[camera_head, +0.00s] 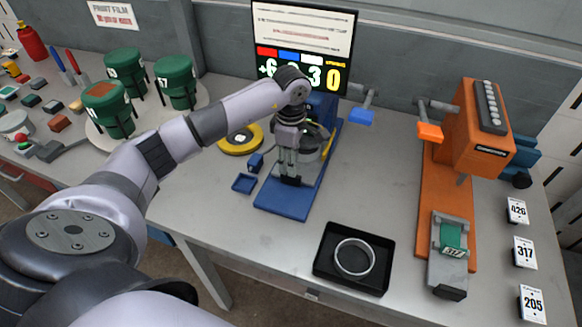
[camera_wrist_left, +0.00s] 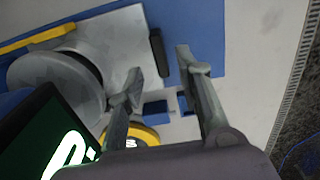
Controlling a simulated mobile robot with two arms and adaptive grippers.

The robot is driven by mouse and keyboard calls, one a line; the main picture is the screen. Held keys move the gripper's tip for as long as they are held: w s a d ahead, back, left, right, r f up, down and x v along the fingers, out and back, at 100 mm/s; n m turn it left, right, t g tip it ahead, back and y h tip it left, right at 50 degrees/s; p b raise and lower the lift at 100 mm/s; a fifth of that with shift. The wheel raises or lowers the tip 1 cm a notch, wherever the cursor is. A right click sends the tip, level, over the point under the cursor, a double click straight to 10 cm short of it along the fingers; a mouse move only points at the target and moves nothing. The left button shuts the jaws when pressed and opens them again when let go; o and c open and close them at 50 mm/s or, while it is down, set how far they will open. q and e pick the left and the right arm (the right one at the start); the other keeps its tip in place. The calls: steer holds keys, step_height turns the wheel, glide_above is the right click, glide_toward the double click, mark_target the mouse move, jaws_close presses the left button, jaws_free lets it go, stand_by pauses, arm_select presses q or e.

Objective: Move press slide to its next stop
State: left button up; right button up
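The blue machine (camera_head: 268,201) stands mid-table, its upper part mostly hidden by my left arm. In the left wrist view its grey sliding plate (camera_wrist_left: 119,43) carries a round grey part (camera_wrist_left: 55,85) and ends in a black handle (camera_wrist_left: 158,52). My left gripper (camera_head: 290,167) points down at this handle. In the left wrist view its fingers (camera_wrist_left: 158,63) are apart, with the handle showing between the tips; I cannot tell if they touch it. The orange machine (camera_head: 448,190) at right has a grey slide (camera_head: 437,263) with a black handle (camera_head: 450,293) and a green piece (camera_head: 454,236). My right gripper is not in view.
A black tray (camera_head: 325,279) with a silver ring (camera_head: 354,257) lies at the front. Small blue blocks (camera_head: 244,183) lie left of the blue base. Green canisters (camera_head: 176,83) stand at back left, number cards (camera_head: 525,252) at right. A lit display (camera_head: 303,45) stands behind.

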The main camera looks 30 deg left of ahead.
arm_select(q)
steer(key=shift+f+p, duration=0.35)
steer(key=shift+f, duration=1.85)
jaws_close()
